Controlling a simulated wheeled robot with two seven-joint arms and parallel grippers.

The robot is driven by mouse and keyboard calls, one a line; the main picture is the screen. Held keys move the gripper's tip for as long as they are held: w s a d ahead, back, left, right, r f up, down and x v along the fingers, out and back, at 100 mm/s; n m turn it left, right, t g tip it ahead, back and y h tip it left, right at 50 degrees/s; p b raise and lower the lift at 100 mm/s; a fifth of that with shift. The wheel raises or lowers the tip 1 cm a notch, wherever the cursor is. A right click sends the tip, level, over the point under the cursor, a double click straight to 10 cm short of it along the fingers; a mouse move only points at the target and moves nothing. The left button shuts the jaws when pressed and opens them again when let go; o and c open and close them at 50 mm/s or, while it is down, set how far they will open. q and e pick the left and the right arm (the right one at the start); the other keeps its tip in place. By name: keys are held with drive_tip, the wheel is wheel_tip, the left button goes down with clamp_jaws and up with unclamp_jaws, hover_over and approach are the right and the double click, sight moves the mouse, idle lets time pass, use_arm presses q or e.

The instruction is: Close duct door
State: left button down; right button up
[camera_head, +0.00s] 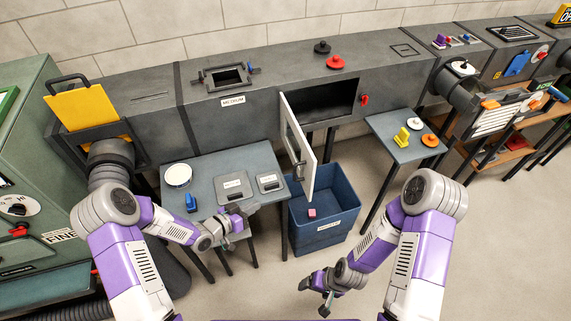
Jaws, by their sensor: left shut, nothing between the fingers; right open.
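The duct door (298,147) is a white-edged panel with a dark handle. It is hinged at the left side of a dark rectangular opening (328,104) in the grey duct (262,112). It stands swung open, jutting out toward me over the blue bin. My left gripper (240,218) is shut and empty, left of and below the door, near the front edge of the small grey table. My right gripper (322,302) is open and empty, low over the floor in front of the bin. Neither gripper touches the door.
A blue bin (338,226) with a small pink block stands below the door. The left table (215,165) holds a round white dish, a blue item and two grey plates. The right table (390,135) holds a yellow item and two discs. A red latch (364,100) sits right of the opening.

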use_arm(q)
wheel_tip(320, 180, up, 7)
drive_tip(key=a+m+g+h, duration=0.1)
drive_tip(key=a+m+h, duration=0.1)
drive_tip(key=m+h, duration=0.4)
drive_tip(key=w+d+m+b, duration=0.1)
drive_tip(key=w+d, duration=0.5)
drive_tip(key=d, duration=0.6)
drive_tip(key=shift+w+d+g+y, duration=0.3)
drive_tip(key=shift+w+d, duration=0.05)
drive_tip(key=shift+d, duration=0.05)
drive_tip(key=shift+r, duration=0.1)
drive_tip(key=shift+d, duration=0.1)
